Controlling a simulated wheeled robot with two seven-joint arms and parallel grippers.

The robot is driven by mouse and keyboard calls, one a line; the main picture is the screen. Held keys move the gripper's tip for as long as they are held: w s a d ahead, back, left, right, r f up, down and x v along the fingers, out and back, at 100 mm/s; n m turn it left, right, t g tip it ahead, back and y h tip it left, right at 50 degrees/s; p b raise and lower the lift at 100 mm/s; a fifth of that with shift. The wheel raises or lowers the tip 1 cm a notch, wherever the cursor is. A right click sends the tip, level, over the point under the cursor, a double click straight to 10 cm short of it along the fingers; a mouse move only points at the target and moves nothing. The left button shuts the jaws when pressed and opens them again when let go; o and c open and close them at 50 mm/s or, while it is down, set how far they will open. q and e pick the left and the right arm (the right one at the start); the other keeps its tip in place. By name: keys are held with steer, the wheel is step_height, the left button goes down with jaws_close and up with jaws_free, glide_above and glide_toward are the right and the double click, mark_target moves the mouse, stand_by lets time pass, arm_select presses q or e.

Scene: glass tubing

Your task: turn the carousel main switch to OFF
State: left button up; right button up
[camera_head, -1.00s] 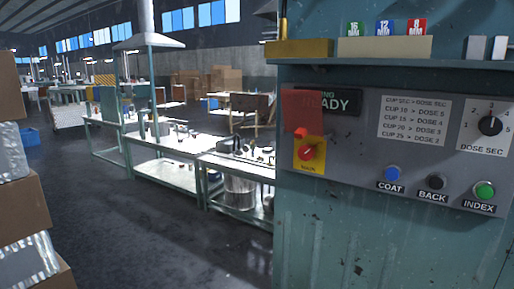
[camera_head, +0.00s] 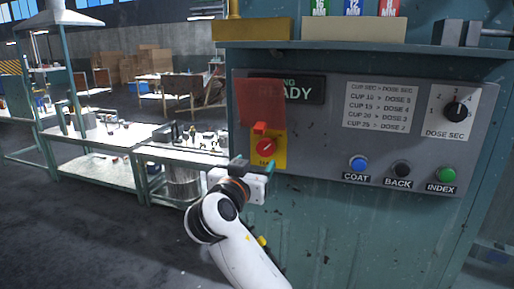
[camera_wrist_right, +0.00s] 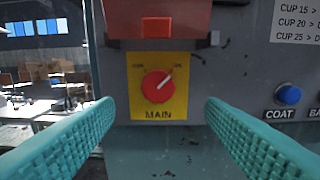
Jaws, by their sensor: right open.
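The main switch is a red round knob (camera_head: 265,147) on a yellow plate marked MAIN, on the grey control panel. In the right wrist view the knob (camera_wrist_right: 158,86) is centred, and its white pointer line slants to the upper right. The small labels beside it are too blurred to read surely. A red see-through cover (camera_head: 261,100) is flipped up above the knob. My right gripper (camera_head: 256,167) is in front of the plate, just below the knob. In the right wrist view its teal fingers are wide apart, empty, on either side of the plate. My left gripper is out of view.
The blue COAT button (camera_head: 358,163), black BACK button (camera_head: 402,170) and green INDEX button (camera_head: 446,174) sit right of the switch. The DOSE SEC dial (camera_head: 456,111) is at the far right. A shelf (camera_head: 350,47) juts out above. Workbenches (camera_head: 100,177) stand at left.

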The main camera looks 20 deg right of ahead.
mark_target(264, 150)
steer(key=p+x, duration=0.2)
steer(key=x, duration=0.6)
steer(key=shift+a, duration=0.1)
steer(key=shift+w+d+f, duration=0.1)
steer(key=shift+w+d, duration=0.2)
steer(key=shift+w, duration=0.15)
steer(key=c, duration=0.9)
steer(key=shift+c, duration=0.2)
